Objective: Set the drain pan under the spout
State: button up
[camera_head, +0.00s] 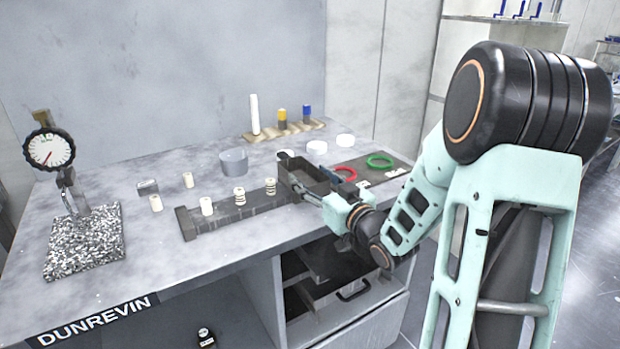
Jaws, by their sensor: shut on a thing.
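The drain pan appears to be the dark grey open rectangular tray (300,172) at the right part of the bench, by the right end of a dark bar. My gripper (318,196) comes in from the right and is shut on the pan's near side. The fingertips are small and partly hidden by the pan and wrist. I cannot tell whether the pan touches the bench. No spout can be made out clearly; a small white round piece (285,154) shows just behind the pan.
A dark bar (225,213) with several pale cylinders lies left of the pan. A grey ring (234,161) stands behind. Red (344,171) and green (380,161) rings lie on a dark mat to the right. A dial gauge (49,149) stands far left.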

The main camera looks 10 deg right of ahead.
jog(key=shift+f, duration=0.15)
jog(key=o, duration=1.2)
jog(key=shift+o, duration=0.2)
